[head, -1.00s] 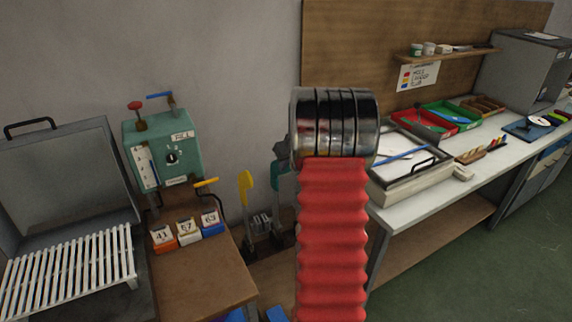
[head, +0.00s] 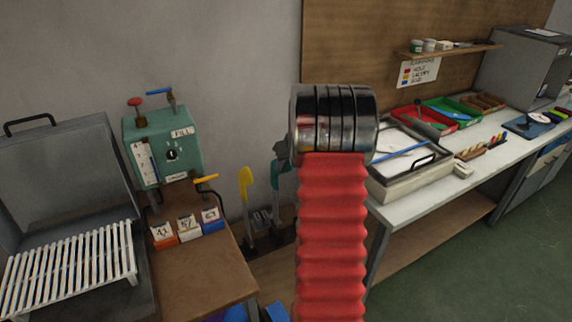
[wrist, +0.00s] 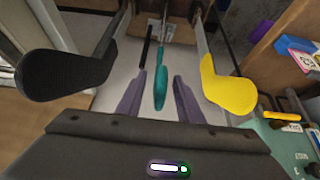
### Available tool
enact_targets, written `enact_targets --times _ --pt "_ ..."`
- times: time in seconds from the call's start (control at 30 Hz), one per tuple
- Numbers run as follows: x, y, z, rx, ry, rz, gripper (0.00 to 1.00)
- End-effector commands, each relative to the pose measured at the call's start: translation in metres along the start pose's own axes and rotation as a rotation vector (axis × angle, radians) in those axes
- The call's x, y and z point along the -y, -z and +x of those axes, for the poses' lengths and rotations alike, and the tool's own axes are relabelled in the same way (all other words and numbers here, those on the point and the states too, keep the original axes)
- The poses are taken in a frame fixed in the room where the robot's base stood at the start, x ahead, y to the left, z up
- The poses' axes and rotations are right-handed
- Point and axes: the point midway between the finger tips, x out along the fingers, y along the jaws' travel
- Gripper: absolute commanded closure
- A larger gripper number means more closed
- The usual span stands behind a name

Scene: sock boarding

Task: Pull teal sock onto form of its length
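A teal upright piece (head: 281,182) stands beside a yellow foot-shaped form (head: 246,186) on a dark base, partly hidden behind my arm. In the wrist view the teal piece (wrist: 161,89) is seen edge-on, with the yellow form (wrist: 229,93) to its right and a black form (wrist: 66,76) to its left. I cannot tell whether the teal piece is bare form or sock. My gripper (wrist: 160,76) has its purple-grey fingers apart, one on each side of the teal piece, with visible gaps. My gripper is hidden in the head view.
A brown table (head: 200,268) at left holds number blocks 41, 57 and 63 (head: 188,228) beside a green control box (head: 164,145). A slatted rack (head: 70,268) stands further left. A white bench (head: 411,195) with trays is at right. Green floor (head: 480,270) is clear.

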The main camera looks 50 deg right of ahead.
Motion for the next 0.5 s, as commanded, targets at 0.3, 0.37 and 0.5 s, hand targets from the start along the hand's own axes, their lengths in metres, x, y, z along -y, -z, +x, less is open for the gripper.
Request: enact_targets --times 0.3,0.37,0.5 --pt "0.0 0.0 -0.004 -0.001 0.0 0.0 0.67" --pt "0.0 0.0 -0.008 -0.001 0.0 0.0 0.67" --pt "0.0 0.0 -0.023 -0.002 -0.001 0.0 0.67"
